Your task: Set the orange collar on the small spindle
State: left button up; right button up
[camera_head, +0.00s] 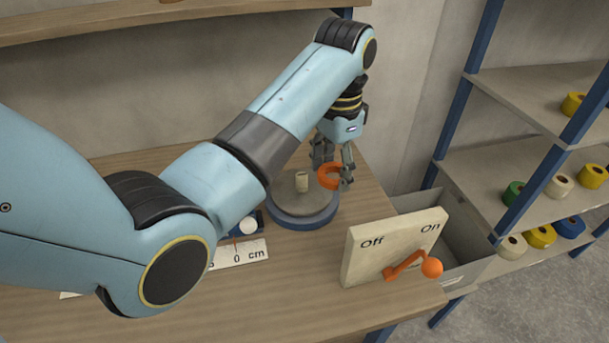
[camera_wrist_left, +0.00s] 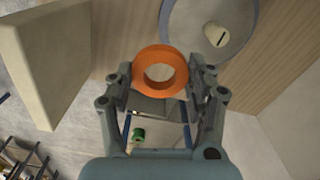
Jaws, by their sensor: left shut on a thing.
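The orange collar (camera_head: 329,177) is a thick ring held in my left gripper (camera_head: 334,171). In the left wrist view the collar (camera_wrist_left: 160,72) sits between the two fingers of the left gripper (camera_wrist_left: 162,82), with its hole facing the camera. The small spindle (camera_head: 302,182) is a short pale post standing on a round grey disc with a blue base (camera_head: 305,218). In the head view the collar is just right of the spindle, apart from it. In the wrist view the spindle (camera_wrist_left: 215,34) shows beyond the collar, up and to the right. My right gripper is not in view.
A beige Off/On panel (camera_head: 360,255) with an orange lever (camera_head: 431,267) stands at the table's right edge. A ruler marked cm (camera_head: 240,253) lies left of the disc. A grey bin (camera_head: 455,235) and shelves with coloured rolls (camera_head: 541,237) are at right.

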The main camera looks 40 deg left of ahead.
aim_at(301, 175)
pick_arm(q)
jog(key=a+f, duration=0.1)
jog(key=a, duration=0.1)
jog(key=w+a+f, duration=0.1)
jog(key=a+f, duration=0.1)
jog(key=a, duration=0.1)
jog(key=a+f, duration=0.1)
jog(key=a, duration=0.2)
jog(key=shift+w+f+p, duration=0.3)
jog(key=shift+f+p, duration=0.05)
jog(key=shift+f, duration=0.05)
jog(key=shift+a+f, duration=0.15)
jog(key=shift+f, duration=1.95)
jog(key=o, duration=1)
jog(key=shift+f, duration=0.1)
jog(key=shift+o, duration=0.2)
notch_tip(301, 175, up, 12)
